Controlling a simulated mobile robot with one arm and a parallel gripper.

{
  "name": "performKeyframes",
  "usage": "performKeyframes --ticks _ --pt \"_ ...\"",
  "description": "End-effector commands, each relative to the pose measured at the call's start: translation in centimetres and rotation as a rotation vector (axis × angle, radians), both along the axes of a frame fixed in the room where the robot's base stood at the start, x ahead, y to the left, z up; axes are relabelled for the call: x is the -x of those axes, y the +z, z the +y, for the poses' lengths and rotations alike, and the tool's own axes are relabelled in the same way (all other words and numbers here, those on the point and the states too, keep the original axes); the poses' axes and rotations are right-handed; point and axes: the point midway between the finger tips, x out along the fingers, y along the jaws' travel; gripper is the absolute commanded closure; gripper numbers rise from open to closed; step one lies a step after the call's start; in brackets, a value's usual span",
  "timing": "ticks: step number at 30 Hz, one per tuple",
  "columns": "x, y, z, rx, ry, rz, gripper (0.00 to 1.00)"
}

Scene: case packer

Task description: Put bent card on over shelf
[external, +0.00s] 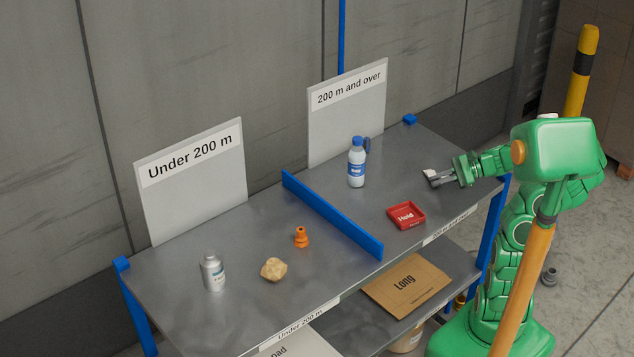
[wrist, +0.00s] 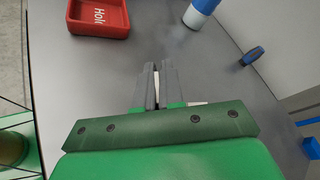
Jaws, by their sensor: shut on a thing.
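My gripper (external: 437,181) is shut on a small white piece, seemingly the bent card (external: 429,173), and holds it above the right end of the table. In the wrist view the card (wrist: 157,84) shows as a thin pale strip between the dark fingers (wrist: 156,68); most of it is hidden, so its bend cannot be made out. The over shelf (external: 400,180) is the grey tabletop right of the blue divider, in front of the "200 m and over" board (external: 346,120).
A red "Hold" tray (external: 406,216), a white and blue bottle (external: 356,165) and a small dark blue item (wrist: 252,55) stand on this side. The blue divider (external: 330,215) bounds it. Left of it are an orange part (external: 301,237), a tan lump (external: 273,269) and a can (external: 212,272).

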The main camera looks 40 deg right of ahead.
Motion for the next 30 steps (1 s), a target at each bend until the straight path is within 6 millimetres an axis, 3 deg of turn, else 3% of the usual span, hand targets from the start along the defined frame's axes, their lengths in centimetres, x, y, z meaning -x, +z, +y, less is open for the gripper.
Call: performKeyframes --ticks 10,12,16,30 --pt "0.00 -0.53 0.00 0.000 0.000 0.000 1.00" --pt "0.00 -0.51 0.00 0.000 0.000 0.000 0.83" --pt "0.00 -0.51 0.00 0.000 0.000 0.000 0.64" --pt "0.38 -0.29 -0.61 0.001 0.000 0.000 0.63"
